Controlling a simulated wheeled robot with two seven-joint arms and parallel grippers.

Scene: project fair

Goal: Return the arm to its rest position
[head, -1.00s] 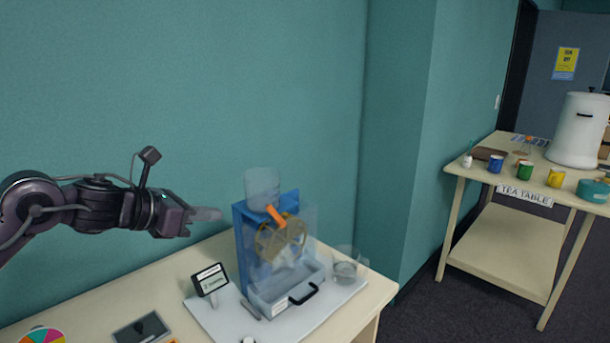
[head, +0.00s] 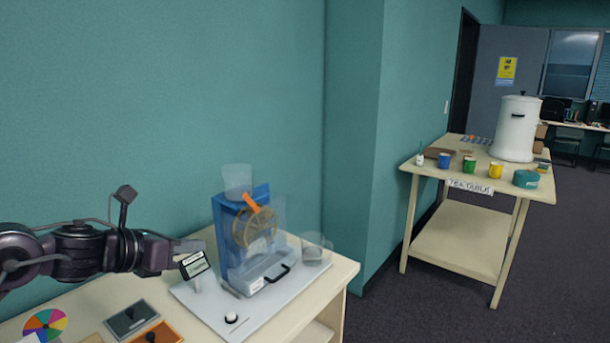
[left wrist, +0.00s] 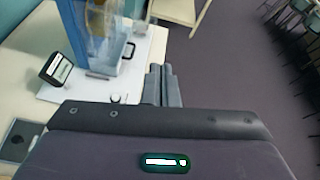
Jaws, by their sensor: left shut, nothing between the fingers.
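My left arm comes in from the left in the head view, and its gripper (head: 188,245) is shut and empty. It is left of the blue machine (head: 228,232) with the clear bin and orange lever, behind the small display sign (head: 194,265). In the left wrist view the shut fingers (left wrist: 162,86) show above the dark wrist housing, with the machine (left wrist: 82,30) and its white board (left wrist: 140,60) beyond them. The fingers touch nothing that I can make out. My right gripper is in neither view.
The pale table (head: 100,300) also holds a colour wheel (head: 45,323), a dark tablet (head: 131,318) and an orange tray (head: 157,335). A clear jug (head: 315,250) stands right of the machine. A tea table (head: 455,245) with mugs and a white urn (head: 515,130) stands at right; dark floor lies between.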

